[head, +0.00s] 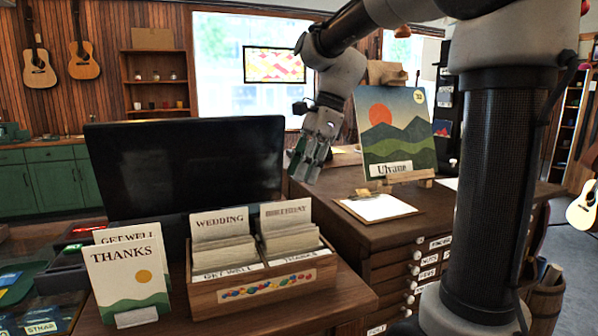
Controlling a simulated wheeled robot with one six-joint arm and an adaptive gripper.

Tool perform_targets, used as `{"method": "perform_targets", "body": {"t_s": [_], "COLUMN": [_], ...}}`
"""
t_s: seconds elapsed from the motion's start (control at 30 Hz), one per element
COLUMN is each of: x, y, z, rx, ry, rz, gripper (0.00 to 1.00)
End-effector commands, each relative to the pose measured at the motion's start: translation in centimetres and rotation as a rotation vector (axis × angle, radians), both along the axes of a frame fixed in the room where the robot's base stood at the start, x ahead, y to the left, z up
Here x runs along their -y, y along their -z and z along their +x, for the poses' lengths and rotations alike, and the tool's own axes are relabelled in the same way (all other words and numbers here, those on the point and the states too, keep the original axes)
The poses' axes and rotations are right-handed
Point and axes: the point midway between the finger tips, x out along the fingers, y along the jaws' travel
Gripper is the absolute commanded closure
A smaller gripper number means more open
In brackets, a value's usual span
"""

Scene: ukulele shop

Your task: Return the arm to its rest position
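My gripper (308,170) hangs from my raised arm, pointing down in the middle of the head view. It is in the air near the left end of the wooden drawer cabinet (345,200), right of the dark monitor (185,165). No object shows between its fingers. The fingers are seen at an angle and look close together, so I cannot tell whether they are open or shut.
A wooden card box (255,291) with several dividers and a THANKS card (128,270) stand at the front left. Guitars (84,60) hang behind.

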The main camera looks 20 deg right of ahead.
Motion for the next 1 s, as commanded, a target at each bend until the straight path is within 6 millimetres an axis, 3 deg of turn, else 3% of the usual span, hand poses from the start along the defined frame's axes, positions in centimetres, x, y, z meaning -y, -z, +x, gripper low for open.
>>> {"method": "perform_targets", "body": {"t_s": [0.17, 0.27, 0.47, 0.6, 0.7, 0.83, 1.0], "x": [0.0, 0.6, 4.6, 7.6, 9.2, 10.4, 10.8], "y": [0.0, 0.0, 1.5, 3.9, 5.7, 7.2, 7.8], "z": [-0.1, -1.3, -8.4, -13.7, -16.4, -18.3, -18.9], "rx": [0.003, 0.049, 0.316, 0.482, 0.548, 0.584, 0.593], "ry": [-0.004, -0.067, -0.517, -0.935, -1.190, -1.404, -1.487], "rz": [-0.001, -0.023, -0.200, -0.381, -0.490, -0.581, -0.614], "gripper": [0.70, 0.70, 0.70, 0.70, 0.70, 0.70, 0.70]}}
